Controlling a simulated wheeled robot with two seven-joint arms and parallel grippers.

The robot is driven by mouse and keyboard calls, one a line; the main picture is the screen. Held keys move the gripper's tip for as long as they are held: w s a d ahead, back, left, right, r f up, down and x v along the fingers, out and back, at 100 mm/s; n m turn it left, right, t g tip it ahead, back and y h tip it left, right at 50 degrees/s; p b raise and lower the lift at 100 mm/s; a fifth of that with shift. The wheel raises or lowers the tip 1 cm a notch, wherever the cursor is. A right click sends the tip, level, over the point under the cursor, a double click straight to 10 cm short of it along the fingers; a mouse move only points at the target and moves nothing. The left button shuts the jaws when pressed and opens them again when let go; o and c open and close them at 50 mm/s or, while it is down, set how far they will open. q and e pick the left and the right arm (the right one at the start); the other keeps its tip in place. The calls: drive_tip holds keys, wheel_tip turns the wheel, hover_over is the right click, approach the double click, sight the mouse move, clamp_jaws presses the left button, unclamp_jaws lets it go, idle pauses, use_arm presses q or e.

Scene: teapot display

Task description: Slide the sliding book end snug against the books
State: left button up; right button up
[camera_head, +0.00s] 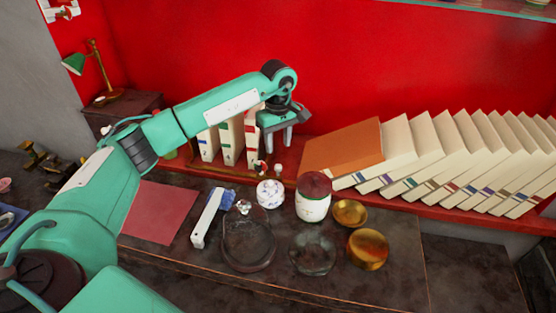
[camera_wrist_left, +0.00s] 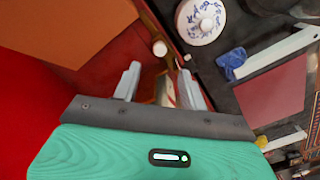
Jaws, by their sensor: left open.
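Several pale books (camera_head: 230,140) with coloured spine labels stand upright in a row on the red shelf, partly behind my left arm. My left gripper (camera_head: 278,146) is just to their right, pointing down, its fingers open. Small pale-and-red knobs (camera_head: 262,167) show at the front edge below the gripper. In the left wrist view, a round pale knob (camera_wrist_left: 160,48) sits on a brown rail just beyond the fingertips (camera_wrist_left: 158,80). Something pale and brown shows between the fingers; I cannot tell whether it is the sliding book end. I cannot clearly make out the book end's panel. My right gripper is out of view.
A long row of leaning books (camera_head: 450,160) with an orange cover (camera_head: 342,146) lies to the right. In front stand a blue-and-white pot (camera_head: 270,193), a red-lidded jar (camera_head: 314,205), brass bowls (camera_head: 368,249) and dark glass dishes. A red mat (camera_head: 155,212) lies left. Red shelf is bare beside the gripper.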

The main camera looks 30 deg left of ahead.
sight(277, 165)
use_arm(q)
wheel_tip(277, 165, down, 8)
drive_tip(key=shift+f+p, duration=0.1)
drive_tip(key=shift+p, duration=0.65)
drive_tip(key=shift+c, duration=0.2)
drive_tip(key=shift+a, duration=0.1)
clamp_jaws()
